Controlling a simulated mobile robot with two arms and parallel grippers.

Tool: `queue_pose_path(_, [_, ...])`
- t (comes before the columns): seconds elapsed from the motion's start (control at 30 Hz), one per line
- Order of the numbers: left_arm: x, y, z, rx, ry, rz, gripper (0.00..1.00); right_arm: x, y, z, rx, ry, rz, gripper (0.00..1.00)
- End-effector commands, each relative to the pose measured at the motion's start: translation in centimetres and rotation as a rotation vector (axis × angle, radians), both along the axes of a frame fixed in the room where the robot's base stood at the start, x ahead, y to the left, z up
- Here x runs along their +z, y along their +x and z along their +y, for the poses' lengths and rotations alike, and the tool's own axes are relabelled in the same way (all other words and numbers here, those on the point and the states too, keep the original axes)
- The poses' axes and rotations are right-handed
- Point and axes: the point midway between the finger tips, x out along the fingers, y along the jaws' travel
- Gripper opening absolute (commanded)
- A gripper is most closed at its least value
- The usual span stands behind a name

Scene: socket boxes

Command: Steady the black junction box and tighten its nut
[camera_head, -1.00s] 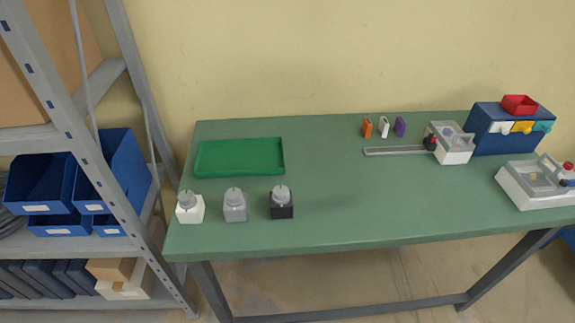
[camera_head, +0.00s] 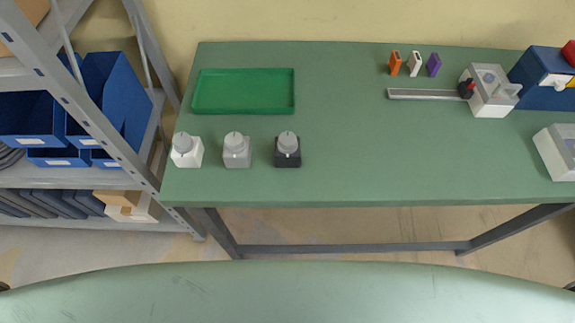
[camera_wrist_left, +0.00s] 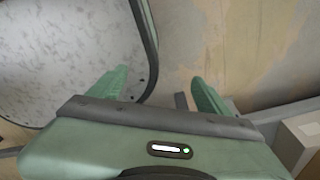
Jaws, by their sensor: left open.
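The black junction box (camera_head: 288,156) stands on the green table (camera_head: 350,160) near its front edge, with a grey round nut (camera_head: 287,141) on top. It is the rightmost of three boxes in a row. My left gripper (camera_wrist_left: 160,88) shows only in the left wrist view, with its two green fingers apart and nothing between them. It points at the floor and shelf area, away from the boxes. My right gripper is in neither view.
A grey box (camera_head: 237,154) and a white box (camera_head: 187,153) stand left of the black one. A green tray (camera_head: 243,110) lies behind them. A metal shelf with blue bins (camera_head: 108,95) stands at the left. The table's middle is clear.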

Motion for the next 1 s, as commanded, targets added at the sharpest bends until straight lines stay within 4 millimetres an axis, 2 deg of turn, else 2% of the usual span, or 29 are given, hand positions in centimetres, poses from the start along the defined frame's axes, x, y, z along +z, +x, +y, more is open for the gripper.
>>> queue_pose_path(0.03, [0.6, 1.8, -1.3, -0.135, 0.011, -0.034, 0.78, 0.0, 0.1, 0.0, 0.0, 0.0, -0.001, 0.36])
queue_pose_path(0.17, [3.1, 6.9, -5.7, -0.586, 0.085, -0.153, 0.78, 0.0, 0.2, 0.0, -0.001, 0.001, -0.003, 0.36])
queue_pose_path(0.27, [5.9, 10.5, -9.7, -0.923, 0.177, -0.265, 0.78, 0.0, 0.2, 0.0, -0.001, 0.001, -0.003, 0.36])
queue_pose_path(0.4, [10.7, 14.5, -15.4, -1.309, 0.337, -0.429, 0.78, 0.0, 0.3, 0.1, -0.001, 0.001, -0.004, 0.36])
queue_pose_path(0.5, [14.7, 16.6, -19.4, -1.531, 0.472, -0.549, 0.78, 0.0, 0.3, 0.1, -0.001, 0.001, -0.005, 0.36])
queue_pose_path(0.57, [17.3, 17.5, -21.7, -1.642, 0.56, -0.62, 0.78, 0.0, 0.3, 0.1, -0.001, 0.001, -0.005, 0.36])
queue_pose_path(0.73, [25.3, 19.2, -27.7, -1.879, 0.841, -0.818, 0.78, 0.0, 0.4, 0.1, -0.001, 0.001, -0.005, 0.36])
queue_pose_path(0.9, [34.3, 19.4, -32.6, -1.998, 1.157, -0.997, 0.78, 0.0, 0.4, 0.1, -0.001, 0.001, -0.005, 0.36])
queue_pose_path(1.0, [39.8, 18.8, -34.8, -2.016, 1.356, -1.087, 0.78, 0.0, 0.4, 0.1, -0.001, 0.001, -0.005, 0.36])
